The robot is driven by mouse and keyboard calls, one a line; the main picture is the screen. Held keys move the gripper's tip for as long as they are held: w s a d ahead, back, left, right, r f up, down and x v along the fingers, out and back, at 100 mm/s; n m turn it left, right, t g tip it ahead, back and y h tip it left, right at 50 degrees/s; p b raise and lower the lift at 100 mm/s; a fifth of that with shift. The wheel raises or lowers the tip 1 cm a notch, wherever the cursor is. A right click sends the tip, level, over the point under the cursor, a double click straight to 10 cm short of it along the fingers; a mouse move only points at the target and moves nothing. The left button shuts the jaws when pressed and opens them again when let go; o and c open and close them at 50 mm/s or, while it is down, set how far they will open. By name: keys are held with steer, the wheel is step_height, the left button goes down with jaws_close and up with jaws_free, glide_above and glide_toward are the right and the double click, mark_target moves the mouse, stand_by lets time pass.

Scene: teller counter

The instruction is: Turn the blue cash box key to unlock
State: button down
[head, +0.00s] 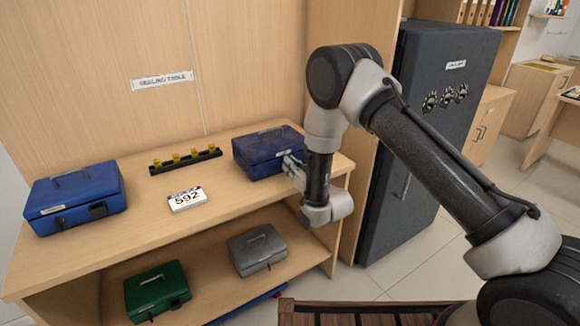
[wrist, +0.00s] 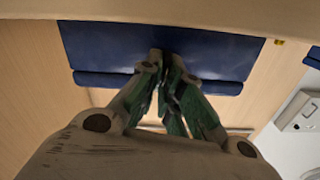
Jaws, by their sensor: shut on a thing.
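A blue cash box (head: 268,152) stands at the right end of the wooden counter, lid shut. My gripper (head: 292,165) is at its front right side in the head view. In the wrist view the fingertips (wrist: 166,62) meet at the front of the blue box (wrist: 100,45). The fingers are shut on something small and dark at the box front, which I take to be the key. The key itself is mostly hidden by the fingers, so I cannot tell its angle. A second blue cash box (head: 75,197) stands at the counter's left end, away from my gripper.
A black rack with yellow pegs (head: 186,160) and a "592" number plate (head: 187,199) lie between the blue boxes. Green (head: 157,291) and grey (head: 257,249) cash boxes sit on the lower shelf. A dark safe (head: 430,120) stands close at the right.

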steer(key=m, duration=0.4)
steer(key=shift+w+d+f+m, duration=0.1)
steer(key=shift+d+m, duration=0.1)
steer(key=shift+m, duration=0.1)
steer(key=m, duration=0.3)
steer(key=shift+w+d+f+m, duration=0.1)
steer(key=shift+d+f+m, duration=0.05)
steer(key=shift+m, duration=0.25)
steer(key=m, duration=0.3)
steer(key=shift+f, duration=0.15)
steer(key=shift+d+f+m, duration=0.1)
steer(key=shift+f+m, duration=0.1)
steer(key=shift+m, duration=1.8)
steer(key=c, duration=1.6)
jaws_free()
